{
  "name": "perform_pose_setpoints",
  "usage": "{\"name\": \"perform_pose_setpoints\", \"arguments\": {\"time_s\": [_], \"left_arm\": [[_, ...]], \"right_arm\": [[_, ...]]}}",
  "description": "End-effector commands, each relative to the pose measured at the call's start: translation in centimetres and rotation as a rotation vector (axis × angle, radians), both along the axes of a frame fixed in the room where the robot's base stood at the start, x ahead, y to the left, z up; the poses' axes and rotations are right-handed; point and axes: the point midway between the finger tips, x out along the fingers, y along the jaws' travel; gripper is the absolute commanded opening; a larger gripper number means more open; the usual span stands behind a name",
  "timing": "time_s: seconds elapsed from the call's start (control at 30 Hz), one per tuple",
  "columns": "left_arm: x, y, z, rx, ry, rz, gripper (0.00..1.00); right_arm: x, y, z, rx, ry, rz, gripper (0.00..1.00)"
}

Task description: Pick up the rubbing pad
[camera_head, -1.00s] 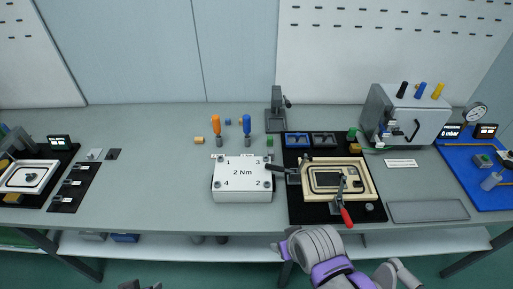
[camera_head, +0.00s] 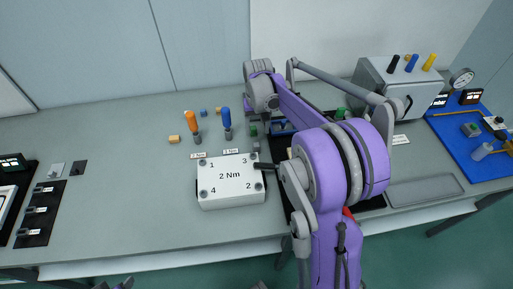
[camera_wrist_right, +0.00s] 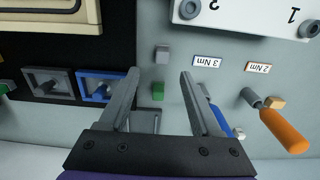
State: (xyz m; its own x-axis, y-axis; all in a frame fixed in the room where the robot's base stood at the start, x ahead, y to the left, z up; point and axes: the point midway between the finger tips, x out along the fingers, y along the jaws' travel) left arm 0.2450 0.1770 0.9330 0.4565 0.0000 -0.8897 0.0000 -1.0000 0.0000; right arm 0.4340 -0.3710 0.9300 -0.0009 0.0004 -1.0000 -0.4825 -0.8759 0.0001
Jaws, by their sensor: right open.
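No label marks the rubbing pad, and I cannot tell for sure which piece it is. Small blocks lie by the screwdrivers: a green block (camera_head: 253,130), a grey block (camera_head: 256,146) and a tan block (camera_head: 174,139). My right gripper (camera_wrist_right: 160,72) is open and empty, pointing down over the table. In the right wrist view the green block (camera_wrist_right: 158,90) shows between its fingers, and the grey block (camera_wrist_right: 162,54) lies just past the fingertips. A dark tip at the bottom edge may be my left gripper (camera_head: 118,284).
Blue (camera_head: 227,122) and orange (camera_head: 192,125) screwdrivers stand close by. A white "2 Nm" plate (camera_head: 231,180) is in front. Blue (camera_wrist_right: 99,88) and grey (camera_wrist_right: 48,84) trays lie beside the gripper. My arm covers most of the framed fixture. The table's left middle is clear.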

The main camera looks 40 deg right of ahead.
Motion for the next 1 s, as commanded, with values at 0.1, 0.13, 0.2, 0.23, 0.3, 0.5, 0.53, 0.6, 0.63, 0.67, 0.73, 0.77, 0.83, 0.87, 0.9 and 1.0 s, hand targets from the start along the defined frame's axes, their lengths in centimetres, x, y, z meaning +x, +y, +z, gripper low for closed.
{"name": "perform_pose_setpoints", "arguments": {"time_s": [0.1,0.13,0.2,0.23,0.3,0.5,0.53,0.6,0.63,0.67,0.73,0.77,0.83,0.87,0.9,1.0], "left_arm": [[-0.1,0.0,-0.2,0.000,0.001,0.000,0.50],[-0.1,0.0,-0.2,0.000,0.001,0.000,0.50],[-0.1,0.0,-0.3,0.000,0.002,0.000,0.50],[-0.1,0.0,-0.3,0.000,0.002,0.000,0.50],[-0.1,0.0,-0.3,0.000,0.002,0.000,0.50],[0.0,0.0,0.0,0.000,0.000,0.000,0.50],[0.0,0.0,0.0,0.000,0.000,0.000,0.50],[0.0,0.0,0.0,0.000,0.000,0.000,0.50],[0.0,0.0,0.0,0.000,0.000,0.000,0.50],[0.0,0.0,0.0,0.000,0.000,0.000,0.50],[0.0,0.0,0.0,0.000,0.000,0.000,0.50],[0.0,0.0,0.0,0.000,0.000,0.000,0.50],[0.0,0.0,0.0,0.000,0.000,0.000,0.50],[0.0,0.0,0.0,0.000,0.000,0.000,0.50],[0.0,0.0,0.0,0.000,0.000,0.000,0.50],[0.0,0.0,0.0,0.000,0.000,0.000,0.50]], "right_arm": [[0.0,0.1,-2.1,0.000,0.000,0.001,0.65],[0.0,0.1,-2.6,0.000,0.000,0.001,0.65],[0.0,0.1,-3.3,0.000,0.000,0.002,0.65],[0.0,0.1,-3.5,0.000,-0.001,0.002,0.65],[0.0,0.1,-3.9,0.000,-0.001,0.002,0.65],[0.1,0.3,-6.3,-0.001,-0.002,0.003,0.65],[0.1,0.4,-6.8,-0.001,-0.002,0.003,0.65],[0.1,0.4,-7.8,0.000,-0.001,0.002,0.65],[0.1,0.4,-8.2,0.000,-0.001,0.002,0.65],[0.1,0.4,-8.5,0.000,-0.001,0.002,0.65],[0.0,0.4,-8.9,-0.001,-0.002,0.002,0.65],[0.0,0.4,-9.0,-0.001,-0.002,0.002,0.65],[0.0,0.4,-9.1,-0.001,-0.002,0.002,0.65],[0.0,0.4,-9.1,-0.001,-0.002,0.002,0.65],[0.0,0.4,-9.1,-0.001,-0.002,0.002,0.65],[0.0,0.4,-9.1,-0.001,-0.002,0.002,0.60]]}}
